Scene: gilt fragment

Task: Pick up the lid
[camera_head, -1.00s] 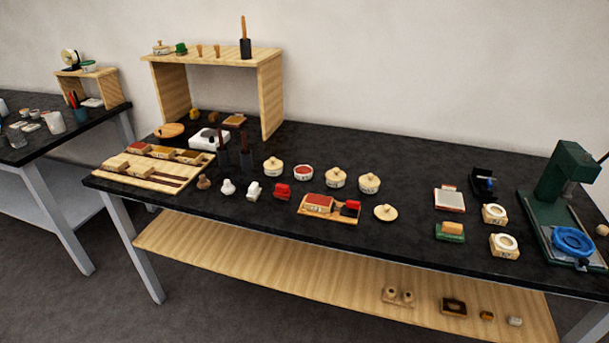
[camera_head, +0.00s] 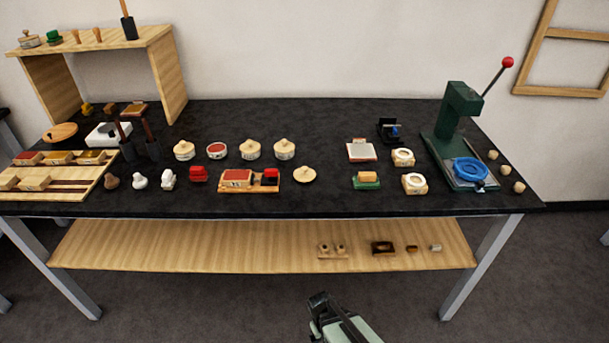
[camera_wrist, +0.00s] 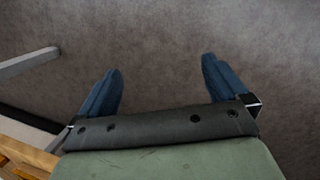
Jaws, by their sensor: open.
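A pale wooden lid (camera_head: 305,174) with a small knob lies flat on the black tabletop, just right of the wooden tray with the red pad. Left of it, an uncovered round white pot (camera_head: 217,150) shows a red filling. Three similar pots with lids on stand in the same row, one of them a lidded pot (camera_head: 284,149) near the loose lid. My gripper (camera_wrist: 163,88) is open and empty in the wrist view, over the grey floor. In the head view my arm's end (camera_head: 318,300) is at the bottom, in front of the table and away from the lid.
The black table (camera_head: 320,198) has a front edge between my gripper and the lid, with a wooden lower shelf (camera_head: 220,245) beneath. The wooden tray (camera_head: 250,188) is close left of the lid. A green press (camera_head: 458,130) stands right. Bare tabletop lies right of the lid.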

